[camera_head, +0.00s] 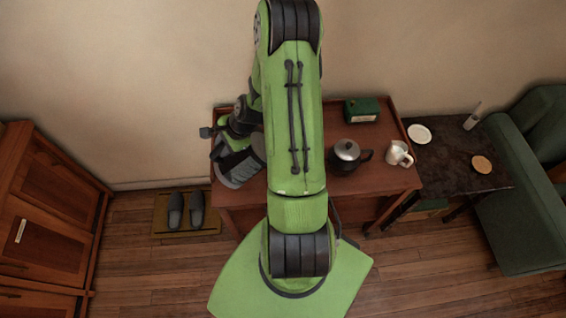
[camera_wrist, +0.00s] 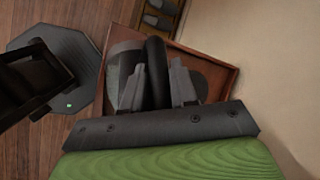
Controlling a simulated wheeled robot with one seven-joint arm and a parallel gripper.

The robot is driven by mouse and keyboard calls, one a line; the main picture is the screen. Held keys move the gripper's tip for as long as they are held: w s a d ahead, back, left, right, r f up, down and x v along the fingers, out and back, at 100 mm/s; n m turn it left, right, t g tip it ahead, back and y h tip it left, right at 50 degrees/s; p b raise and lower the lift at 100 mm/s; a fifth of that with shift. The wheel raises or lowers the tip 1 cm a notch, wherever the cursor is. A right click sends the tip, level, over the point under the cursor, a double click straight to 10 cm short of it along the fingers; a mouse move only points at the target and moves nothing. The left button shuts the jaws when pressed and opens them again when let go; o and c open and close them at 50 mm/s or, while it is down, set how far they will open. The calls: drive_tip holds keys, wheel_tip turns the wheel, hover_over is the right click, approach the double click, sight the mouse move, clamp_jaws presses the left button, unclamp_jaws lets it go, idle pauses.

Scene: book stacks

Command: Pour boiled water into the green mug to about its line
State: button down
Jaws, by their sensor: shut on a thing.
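In the wrist view my gripper (camera_wrist: 158,82) is shut on an upright black handle (camera_wrist: 155,60) over the left end of the table. A grey body (camera_wrist: 122,62) shows beside the handle; most of it is hidden, and I cannot tell what vessel it is. No green mug can be made out.
The wooden table (camera_head: 388,178) also bears a white jug (camera_head: 398,154) and a green box (camera_head: 361,110). A dark side table (camera_head: 450,165) at right holds a white plate (camera_head: 419,134) and a brown disc (camera_head: 481,164). A green armchair (camera_head: 515,225) stands beyond; slippers (camera_head: 185,211) lie left.

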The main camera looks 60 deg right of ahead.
sight(213, 152)
drive_tip(key=shift+a+f+g+h, duration=0.15)
drive_tip(key=shift+f+g+h, duration=0.15)
drive_tip(key=shift+w+a+f+n+g+h, duration=0.15)
drive_tip(key=shift+w+a+f+g+h, duration=0.35)
drive_tip(key=shift+w+a, duration=0.15)
drive_tip(key=shift+w+a+f+n+g+h, duration=0.15)
drive_tip(key=shift+w+a+f+g+h, duration=0.25)
drive_tip(key=shift+w+a+g+h, duration=0.15)
drive_tip(key=w+a+f+g+h+b, duration=0.3)
drive_tip(key=f+g+h+b, duration=0.1)
drive_tip(key=f+h+b, duration=0.1)
drive_tip(key=shift+y, duration=0.25)
wheel_tip(213, 152, up, 5)
drive_tip(key=shift+a+f+p, duration=0.1)
drive_tip(key=shift+p, duration=1.15)
